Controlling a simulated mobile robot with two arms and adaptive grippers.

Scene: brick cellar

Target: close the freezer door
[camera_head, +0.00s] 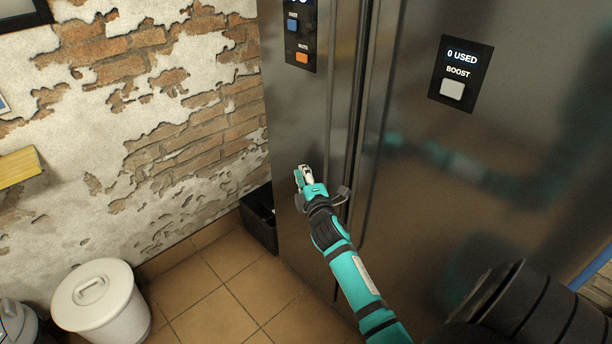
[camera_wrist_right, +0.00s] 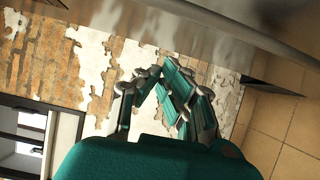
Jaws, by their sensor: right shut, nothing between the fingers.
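The steel freezer has two tall doors side by side. The left door (camera_head: 305,120) carries a panel with a blue and an orange button. The right door (camera_head: 490,180) carries a panel reading "0 USED" and "BOOST". A dark vertical seam with handle-like edges runs between them; I cannot tell for sure whether either door is ajar. My right gripper (camera_head: 303,173) is shut and empty, in front of the left door's face near its seam side; contact cannot be told. In the right wrist view its fingertips (camera_wrist_right: 153,73) meet, with steel (camera_wrist_right: 200,30) along the top. My left gripper is not in view.
A white lidded bin (camera_head: 100,305) stands on the tiled floor at lower left. A dark crate (camera_head: 259,220) sits between the brick wall (camera_head: 150,110) and the freezer. Tiled floor (camera_head: 235,290) is clear between the bin and the freezer.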

